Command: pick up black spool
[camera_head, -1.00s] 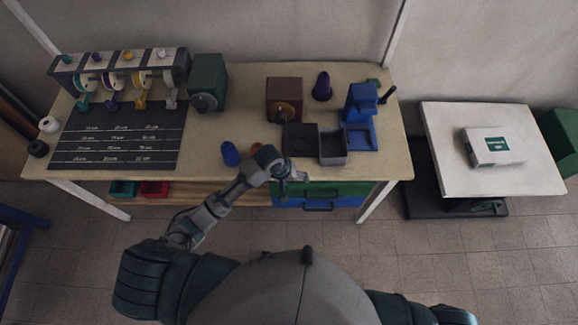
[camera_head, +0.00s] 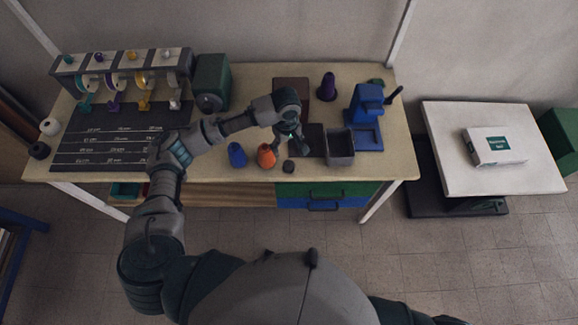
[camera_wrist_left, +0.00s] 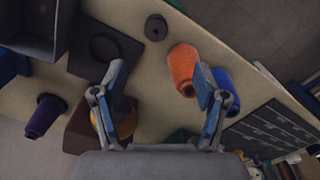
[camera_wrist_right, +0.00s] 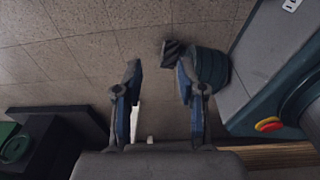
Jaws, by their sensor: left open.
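A small, round, dark piece with a hole in its top (camera_head: 288,166) sits near the table's front edge, right of an orange cone spool (camera_head: 267,156). It also shows in the left wrist view (camera_wrist_left: 156,27). Another black spool-like piece (camera_head: 39,150) lies at the table's left edge; I cannot tell which one is the black spool. My left gripper (camera_head: 290,148) is open and empty above the table, over the area behind the dark piece. Its fingers also show in the left wrist view (camera_wrist_left: 158,82). My right gripper (camera_wrist_right: 157,78) is open and empty above the floor.
A blue cone spool (camera_head: 237,155) stands left of the orange one. A grey open box (camera_head: 340,158), a dark plate (camera_head: 315,138) and a blue device (camera_head: 367,103) are to the right. A purple cone (camera_head: 327,87) stands behind. A black chart (camera_head: 110,150) covers the left.

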